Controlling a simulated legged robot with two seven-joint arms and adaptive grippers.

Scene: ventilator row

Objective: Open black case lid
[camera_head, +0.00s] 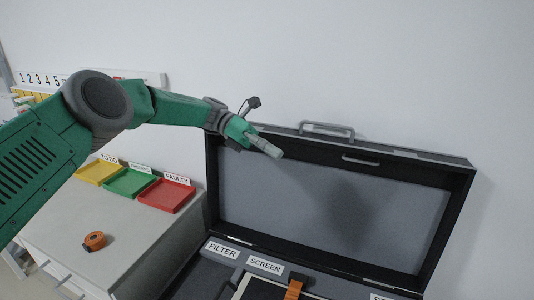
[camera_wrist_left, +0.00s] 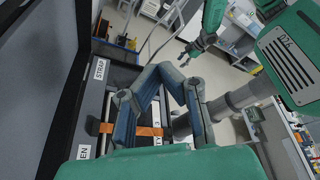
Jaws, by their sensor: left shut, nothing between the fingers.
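The black case lid (camera_head: 325,205) stands raised, roughly upright, in front of the wall in the head view, its grey inner lining facing me. A handle (camera_head: 327,130) sits on its top edge and a latch (camera_head: 360,160) on its upper frame. My left gripper (camera_head: 276,151) is shut and empty, in front of the lid's upper left part; I cannot tell if it touches the lid. In the left wrist view the lid (camera_wrist_left: 40,75) is at the left. My right gripper (camera_wrist_left: 190,52) appears small at the top there; its jaw state is unclear.
The case base holds FILTER (camera_head: 222,249) and SCREEN (camera_head: 265,264) labels and an orange strap (camera_head: 293,288). Left of it, a cabinet carries yellow (camera_head: 98,172), green (camera_head: 131,182) and red (camera_head: 167,195) trays and an orange roll (camera_head: 94,240).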

